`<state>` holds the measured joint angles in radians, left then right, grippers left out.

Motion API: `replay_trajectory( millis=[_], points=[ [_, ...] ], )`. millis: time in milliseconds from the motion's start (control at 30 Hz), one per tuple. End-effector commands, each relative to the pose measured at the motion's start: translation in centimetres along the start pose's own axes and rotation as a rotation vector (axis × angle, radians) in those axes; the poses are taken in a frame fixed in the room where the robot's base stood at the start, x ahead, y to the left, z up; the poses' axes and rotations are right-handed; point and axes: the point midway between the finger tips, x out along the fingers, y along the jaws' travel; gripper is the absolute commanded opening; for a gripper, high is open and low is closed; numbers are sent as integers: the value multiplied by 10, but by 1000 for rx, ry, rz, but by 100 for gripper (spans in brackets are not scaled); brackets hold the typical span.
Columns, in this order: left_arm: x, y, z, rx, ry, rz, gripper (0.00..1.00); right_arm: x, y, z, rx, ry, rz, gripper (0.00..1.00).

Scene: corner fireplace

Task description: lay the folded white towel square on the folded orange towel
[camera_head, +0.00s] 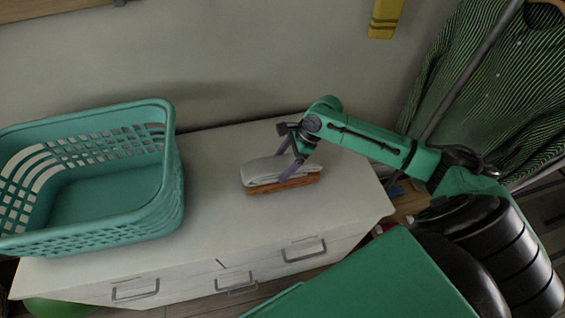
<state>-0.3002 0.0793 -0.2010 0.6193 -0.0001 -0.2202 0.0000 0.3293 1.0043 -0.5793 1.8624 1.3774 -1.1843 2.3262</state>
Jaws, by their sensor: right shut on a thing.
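The folded white towel (262,170) lies on top of the folded orange towel (285,186) on the white cabinet top. Their edges look roughly in line, and the orange one shows as a band below the white one. My right gripper (291,170) reaches down over the towels from the right, its fingers at the right half of the white towel. It is shut on the white towel. Part of the white towel's back is hidden by the gripper. My left gripper is not in view.
A teal laundry basket (165,190) stands on the left of the white cabinet (220,225). Striped green clothing (490,85) hangs at the right. A yellow object (385,18) is at the back wall. The cabinet top is clear between basket and towels.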

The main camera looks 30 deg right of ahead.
Motion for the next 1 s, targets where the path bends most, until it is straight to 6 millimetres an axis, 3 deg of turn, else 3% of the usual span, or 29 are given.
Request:
replay_trajectory(
  millis=[500, 533, 833, 1000],
  points=[
    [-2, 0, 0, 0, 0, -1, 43, 7, 0, -3, -1, -1, 0, 19],
    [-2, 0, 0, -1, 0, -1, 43, 6, 0, -3, -1, -1, 0, 99],
    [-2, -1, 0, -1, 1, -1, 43, 4, 0, -4, 0, 0, 0, 100],
    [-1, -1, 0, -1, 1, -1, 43, -16, -1, -5, 0, 3, -2, 100]
  ],
)
